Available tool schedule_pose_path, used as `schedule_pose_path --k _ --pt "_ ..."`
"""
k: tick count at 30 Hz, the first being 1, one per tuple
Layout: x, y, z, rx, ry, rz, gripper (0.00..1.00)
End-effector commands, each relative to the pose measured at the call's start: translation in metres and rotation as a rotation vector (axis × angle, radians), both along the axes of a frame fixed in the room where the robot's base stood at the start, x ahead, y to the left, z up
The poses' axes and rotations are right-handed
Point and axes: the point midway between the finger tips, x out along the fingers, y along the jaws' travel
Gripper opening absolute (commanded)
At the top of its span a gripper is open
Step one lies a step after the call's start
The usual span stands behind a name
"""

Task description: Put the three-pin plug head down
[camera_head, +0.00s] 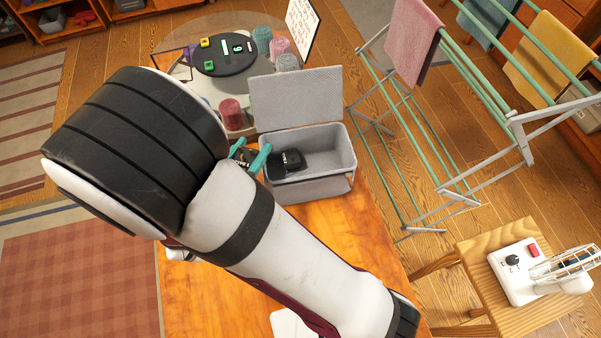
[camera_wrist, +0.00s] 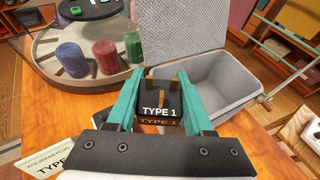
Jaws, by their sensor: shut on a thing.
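My gripper (camera_wrist: 158,90) is shut on a black plug (camera_wrist: 160,113) marked "TYPE 1". In the head view, the teal fingers (camera_head: 250,157) are at the left end of the open grey fabric box (camera_head: 328,183), and my arm hides part of the gripper. The box also shows beyond the gripper in the wrist view (camera_wrist: 225,120).
The box's lid (camera_head: 295,97) stands open at the back. A round tray (camera_wrist: 72,88) with several coloured ribbed cylinders is behind left. A printed card (camera_wrist: 65,160) lies at the near left. A drying rack (camera_head: 440,130) and a stool (camera_head: 480,250) stand right.

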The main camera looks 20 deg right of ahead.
Motion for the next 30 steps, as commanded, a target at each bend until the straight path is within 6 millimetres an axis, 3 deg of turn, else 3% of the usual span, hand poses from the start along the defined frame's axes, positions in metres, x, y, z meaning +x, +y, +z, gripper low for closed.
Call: schedule_pose_path --k 3,6,10,13,24,30 --pt "0.006 -0.067 0.022 0.006 -0.005 -0.256 0.0" --pt "-0.001 -0.118 0.036 0.004 -0.004 -0.454 0.0" --pt "-0.014 -0.159 0.048 0.002 -0.001 -0.625 0.0" --pt "-0.02 -0.173 0.046 -0.002 0.003 -0.685 0.0" --pt "-0.022 -0.175 -0.026 -0.004 0.001 -0.696 0.0" --pt "-0.021 -0.174 -0.028 0.0 -0.001 -0.695 0.0"
